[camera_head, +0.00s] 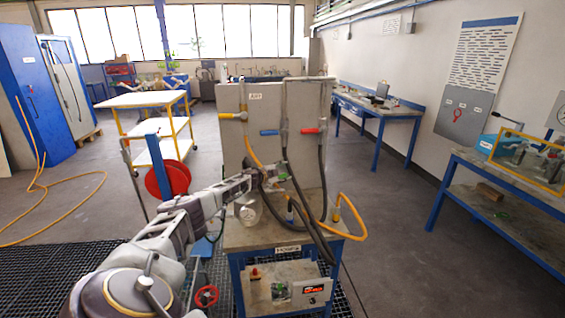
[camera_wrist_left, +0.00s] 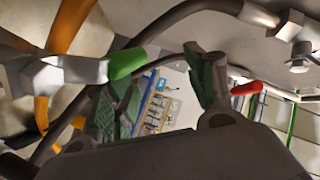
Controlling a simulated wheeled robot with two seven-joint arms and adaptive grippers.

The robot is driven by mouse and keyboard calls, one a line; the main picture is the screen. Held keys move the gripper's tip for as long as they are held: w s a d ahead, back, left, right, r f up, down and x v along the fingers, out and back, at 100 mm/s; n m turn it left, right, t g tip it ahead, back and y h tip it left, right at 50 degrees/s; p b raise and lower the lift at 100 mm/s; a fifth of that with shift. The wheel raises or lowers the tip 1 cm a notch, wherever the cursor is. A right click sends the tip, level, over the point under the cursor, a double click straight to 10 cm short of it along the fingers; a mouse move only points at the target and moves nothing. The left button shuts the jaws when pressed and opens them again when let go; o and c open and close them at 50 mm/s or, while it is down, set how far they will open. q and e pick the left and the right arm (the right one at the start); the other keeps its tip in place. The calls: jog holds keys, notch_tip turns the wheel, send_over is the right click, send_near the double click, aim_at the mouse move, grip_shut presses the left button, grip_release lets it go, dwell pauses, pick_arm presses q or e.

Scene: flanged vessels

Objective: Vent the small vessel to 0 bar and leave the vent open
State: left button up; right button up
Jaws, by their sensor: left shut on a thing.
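My left gripper (camera_head: 268,178) reaches in front of the grey panel (camera_head: 262,102), among hoses above the workbench top. In the left wrist view its two green-padded fingers (camera_wrist_left: 163,88) stand close to a metal valve (camera_wrist_left: 62,74) with a green handle (camera_wrist_left: 127,62). The gripper is shut on this handle as far as I can tell; the contact is partly hidden. A round metal part (camera_head: 248,211), perhaps the small vessel, sits on the bench below my arm, partly covered. No pressure reading is legible. My right gripper is out of view.
The panel carries yellow (camera_head: 232,116), blue (camera_head: 270,132) and red (camera_head: 311,130) handles. Black hoses (camera_head: 322,170) and a yellow hose (camera_head: 352,222) loop around the bench. A red hose reel (camera_head: 168,180) stands left. Open floor (camera_head: 400,235) lies to the right.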

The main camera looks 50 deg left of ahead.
pick_arm(q)
notch_tip(320, 180, up, 7)
jog(key=shift+s+f, duration=0.2)
